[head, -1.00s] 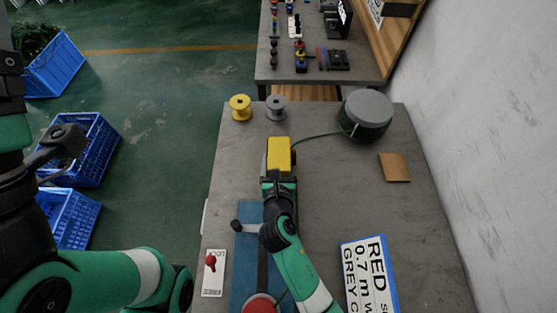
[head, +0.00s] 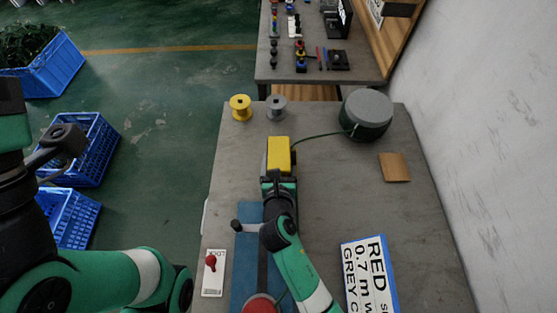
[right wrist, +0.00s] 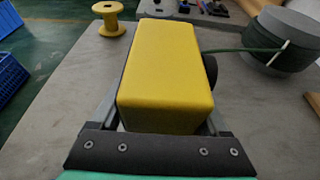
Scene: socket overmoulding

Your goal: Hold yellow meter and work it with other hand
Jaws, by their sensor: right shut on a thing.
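The yellow meter (head: 278,153) is a box standing on the grey bench, with a green cable running from its right side. My right gripper (head: 279,177) reaches it from the near side. In the right wrist view the meter (right wrist: 160,75) fills the space between the two fingers of the right gripper (right wrist: 158,125), which is shut on it. A dark round part shows at the meter's right side. My left arm comes in at the left of the head view, away from the bench top. Its fingertips cannot be made out clearly.
A grey-topped cable drum (head: 367,114) holds the cable's other end. A yellow spool (head: 240,107) and a grey spool (head: 276,106) stand at the far left edge. A brown pad (head: 394,167), a sign (head: 369,273) and a blue mat (head: 246,262) lie on the bench.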

